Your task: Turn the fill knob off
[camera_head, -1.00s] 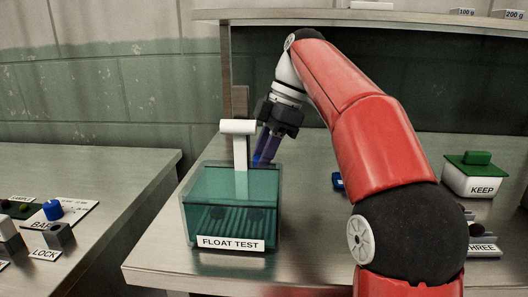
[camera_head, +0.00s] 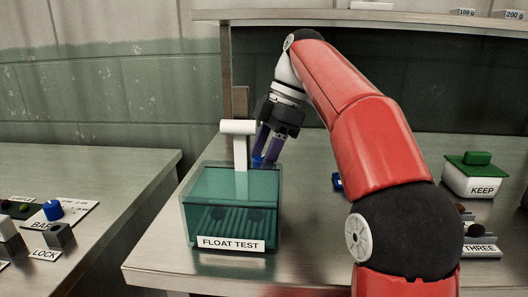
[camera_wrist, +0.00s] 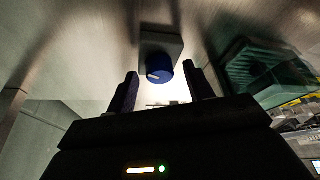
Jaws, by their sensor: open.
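The fill knob (camera_wrist: 160,71) is a round blue knob with a pale pointer mark, on a grey block (camera_wrist: 162,45) in the wrist view. The mark points toward the lower left of that view. My gripper (camera_wrist: 161,78) is open, with one finger on each side of the knob and a gap on both sides. In the head view my gripper (camera_head: 268,158) points down behind the tank's right rear corner. A bit of bright blue, likely the knob (camera_head: 257,161), shows by its fingertips. No label for the knob's settings is readable.
The green FLOAT TEST tank (camera_head: 230,210) with a white T-shaped post (camera_head: 239,145) stands just in front of my gripper. A KEEP box (camera_head: 470,180) is at the right. A separate bench with a blue knob (camera_head: 53,210) is at the left.

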